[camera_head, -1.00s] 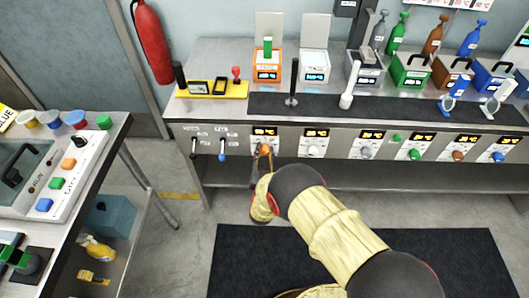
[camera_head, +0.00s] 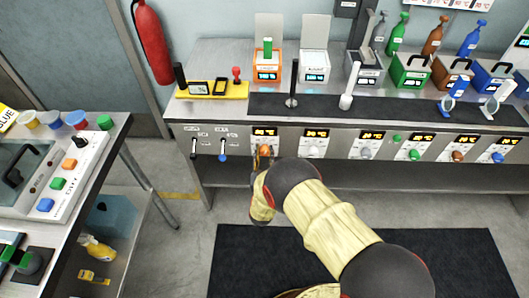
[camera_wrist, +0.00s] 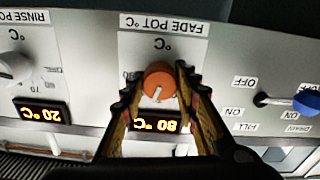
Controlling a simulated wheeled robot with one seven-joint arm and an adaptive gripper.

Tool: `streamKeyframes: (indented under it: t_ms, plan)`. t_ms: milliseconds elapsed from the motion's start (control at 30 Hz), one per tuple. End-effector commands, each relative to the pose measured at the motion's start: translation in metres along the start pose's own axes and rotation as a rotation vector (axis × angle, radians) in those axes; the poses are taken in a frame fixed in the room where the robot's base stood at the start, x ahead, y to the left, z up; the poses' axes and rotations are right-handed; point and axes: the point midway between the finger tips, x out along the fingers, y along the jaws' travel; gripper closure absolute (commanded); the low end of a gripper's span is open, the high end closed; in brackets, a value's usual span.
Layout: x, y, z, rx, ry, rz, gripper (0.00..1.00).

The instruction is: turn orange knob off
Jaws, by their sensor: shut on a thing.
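The orange knob (camera_wrist: 160,82) is on the panel labelled "FADE POT °C", which appears upside down in the wrist view. A pale pointer mark shows on its face. My gripper (camera_wrist: 155,86) is shut on the knob, with one finger on each side of it. The lit display (camera_wrist: 156,125) beside the knob reads 80 °C and is partly covered by the fingers. In the head view the knob (camera_head: 264,150) sits on the bench front below its display, partly hidden by my gripper (camera_head: 262,160).
The rinse pot knob (camera_wrist: 14,66) and its 20 °C display are to the left in the wrist view. A blue-tipped lever (camera_wrist: 306,101) is to the right. More knobs line the bench front (camera_head: 340,146). A side table (camera_head: 95,165) stands at left.

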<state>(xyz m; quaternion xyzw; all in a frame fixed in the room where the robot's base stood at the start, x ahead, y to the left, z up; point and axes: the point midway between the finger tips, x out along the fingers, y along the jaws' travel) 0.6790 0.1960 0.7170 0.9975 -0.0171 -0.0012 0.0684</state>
Motion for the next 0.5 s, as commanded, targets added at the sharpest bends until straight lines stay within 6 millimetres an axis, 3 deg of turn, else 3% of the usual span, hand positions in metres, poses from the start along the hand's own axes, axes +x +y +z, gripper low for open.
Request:
streamKeyframes:
  t_ms: [500]
  plan:
    - [0.0001, -0.0014, 0.0000, -0.490, -0.001, -0.001, 0.95]
